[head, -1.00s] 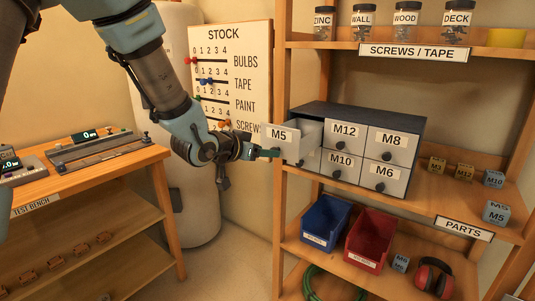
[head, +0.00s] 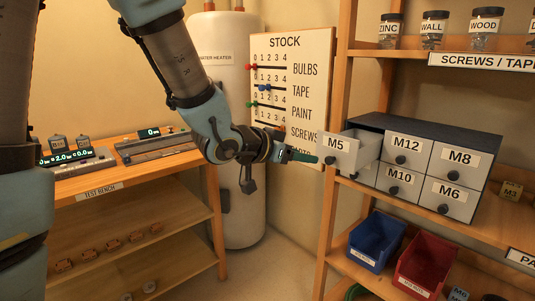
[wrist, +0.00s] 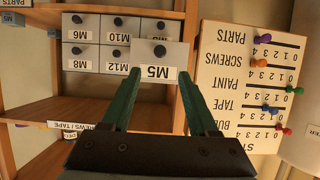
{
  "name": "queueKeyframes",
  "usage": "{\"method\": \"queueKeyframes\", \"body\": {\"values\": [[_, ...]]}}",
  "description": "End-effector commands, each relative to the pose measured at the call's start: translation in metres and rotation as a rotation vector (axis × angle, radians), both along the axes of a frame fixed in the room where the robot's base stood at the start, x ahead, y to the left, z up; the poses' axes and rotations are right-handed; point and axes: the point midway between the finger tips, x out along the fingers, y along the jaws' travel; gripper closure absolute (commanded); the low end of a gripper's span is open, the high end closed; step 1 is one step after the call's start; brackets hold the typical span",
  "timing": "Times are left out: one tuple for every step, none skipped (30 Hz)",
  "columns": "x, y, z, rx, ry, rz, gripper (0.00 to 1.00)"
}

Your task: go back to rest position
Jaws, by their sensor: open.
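My gripper (head: 318,158) is at the middle of the head view, its green fingers reaching right toward the M5 drawer (head: 343,143). The wrist view, which is upside down, shows the fingers (wrist: 160,85) apart with nothing held between them. The M5 drawer (wrist: 157,58) is pulled out of the drawer cabinet (head: 432,126), and its dark knob (wrist: 160,51) shows beyond the fingertips. The fingertips are close to the drawer front; I cannot tell whether they touch it.
The other drawers, including M12 (head: 405,148) and M6 (head: 447,195), are shut. Blue (head: 375,243) and red (head: 428,264) bins stand on the shelf below. The stock board (head: 290,90) and water heater (head: 242,190) stand behind my arm. The test bench (head: 130,172) is at left.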

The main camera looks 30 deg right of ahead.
Motion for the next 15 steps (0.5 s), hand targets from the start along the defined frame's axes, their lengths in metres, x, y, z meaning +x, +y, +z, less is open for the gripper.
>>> {"method": "queueKeyframes", "body": {"values": [[0.000, 0.000, 0.000, 0.000, 0.000, 0.000, 0.40], [0.000, 0.000, 0.000, 0.000, 0.000, 0.000, 0.40], [0.000, 0.000, 0.000, 0.000, 0.000, 0.000, 0.40], [0.000, 0.000, 0.000, 0.001, 0.000, 0.001, 0.40], [0.001, 0.001, 0.000, 0.003, 0.000, 0.005, 0.40], [0.005, 0.004, -0.002, 0.009, 0.001, 0.016, 0.40], [0.009, 0.007, -0.003, 0.018, 0.002, 0.031, 0.40], [0.015, 0.013, -0.005, 0.029, 0.004, 0.051, 0.40], [0.025, 0.023, -0.009, 0.053, 0.007, 0.089, 0.40], [0.034, 0.033, -0.013, 0.076, 0.011, 0.124, 0.40], [0.044, 0.045, -0.018, 0.102, 0.017, 0.165, 0.40], [0.059, 0.064, -0.024, 0.142, 0.029, 0.227, 0.40], [0.070, 0.080, -0.030, 0.175, 0.041, 0.279, 0.40], [0.080, 0.099, -0.035, 0.212, 0.055, 0.334, 0.40], [0.093, 0.125, -0.044, 0.261, 0.082, 0.408, 0.40]]}}
